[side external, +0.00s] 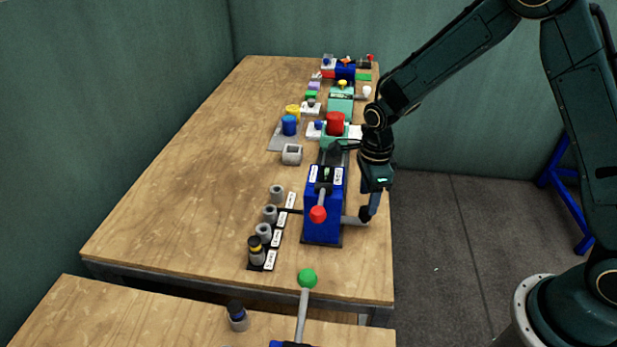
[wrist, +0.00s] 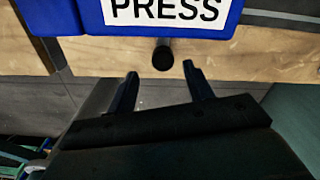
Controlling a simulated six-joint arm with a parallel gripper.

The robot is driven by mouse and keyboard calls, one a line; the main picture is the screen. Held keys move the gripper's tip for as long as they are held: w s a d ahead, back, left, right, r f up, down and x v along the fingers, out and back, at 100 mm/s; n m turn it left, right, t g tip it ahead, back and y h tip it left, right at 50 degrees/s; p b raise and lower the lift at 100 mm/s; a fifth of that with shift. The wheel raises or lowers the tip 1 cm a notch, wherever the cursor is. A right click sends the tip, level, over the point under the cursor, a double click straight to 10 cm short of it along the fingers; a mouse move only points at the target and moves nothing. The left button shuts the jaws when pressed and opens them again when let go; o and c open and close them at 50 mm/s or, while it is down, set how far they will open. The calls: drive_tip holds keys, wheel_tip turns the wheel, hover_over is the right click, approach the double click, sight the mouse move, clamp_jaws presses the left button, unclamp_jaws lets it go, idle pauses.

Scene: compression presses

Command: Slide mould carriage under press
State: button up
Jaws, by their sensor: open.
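A blue press (side external: 323,205) with a red-knobbed lever (side external: 318,213) and white labels stands near the right edge of the table. A grey rod (side external: 352,220) sticks out from its right side. The wrist view shows the press's blue face (wrist: 60,14) with a "PRESS" label and a dark round rod end (wrist: 163,57) below it. My gripper (side external: 369,209) points down at the outer end of the grey rod. In the wrist view my gripper (wrist: 160,72) is open, with the rod end just ahead of the gap between its fingertips. I cannot make out the mould carriage itself.
A black rack (side external: 262,252) with several grey cylinders and labels lies left of the press. A green-knobbed lever (side external: 307,279) stands in front. More presses and coloured parts, including a red block (side external: 335,123), line the table behind. The table's left side (side external: 190,190) is clear.

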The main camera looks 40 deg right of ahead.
wheel_tip(320, 180, up, 10)
drive_tip(key=shift+f, duration=0.15)
idle(0.3)
drive_tip(key=s+d+r+n+t, duration=0.2)
drive_tip(key=s+r+n+t, duration=0.1)
drive_tip(key=s+r+n, duration=0.85)
drive_tip(key=s+d+r+n+t, duration=0.1)
drive_tip(key=s+r+n+t, duration=0.1)
drive_tip(key=s+n, duration=1)
drive_tip(key=shift+s+d+r+t, duration=0.15)
drive_tip(key=shift+s+r+t, duration=0.15)
drive_tip(key=shift+s+r, duration=0.35)
